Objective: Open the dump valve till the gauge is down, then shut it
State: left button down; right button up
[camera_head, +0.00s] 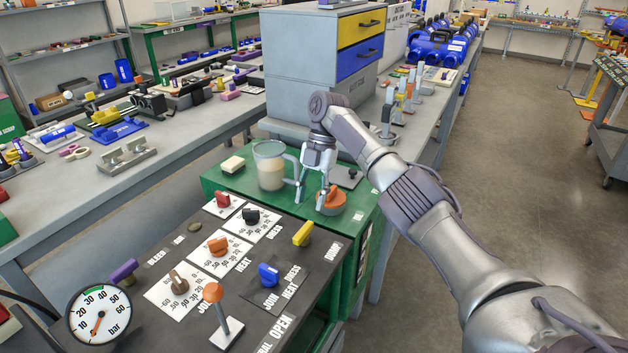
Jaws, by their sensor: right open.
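The round white gauge (98,313) stands at the lower left; its red needle points downward, and I cannot read the exact value. A yellow knob (303,233) sits on the dark panel near the word DUMP. A purple handle (123,270) is near the word BLEED. My right gripper (311,192) points down, open, over the green cart top at the panel's far side. My left gripper is not in view.
A beaker (270,166) of pale liquid stands just left of my right gripper. The dark panel (205,268) carries red, black, orange, brown and blue knobs, plus an orange-topped lever (214,295). A grey drawer cabinet (285,60) stands behind.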

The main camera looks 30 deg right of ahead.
jog(key=v, duration=0.5)
dwell(0.5)
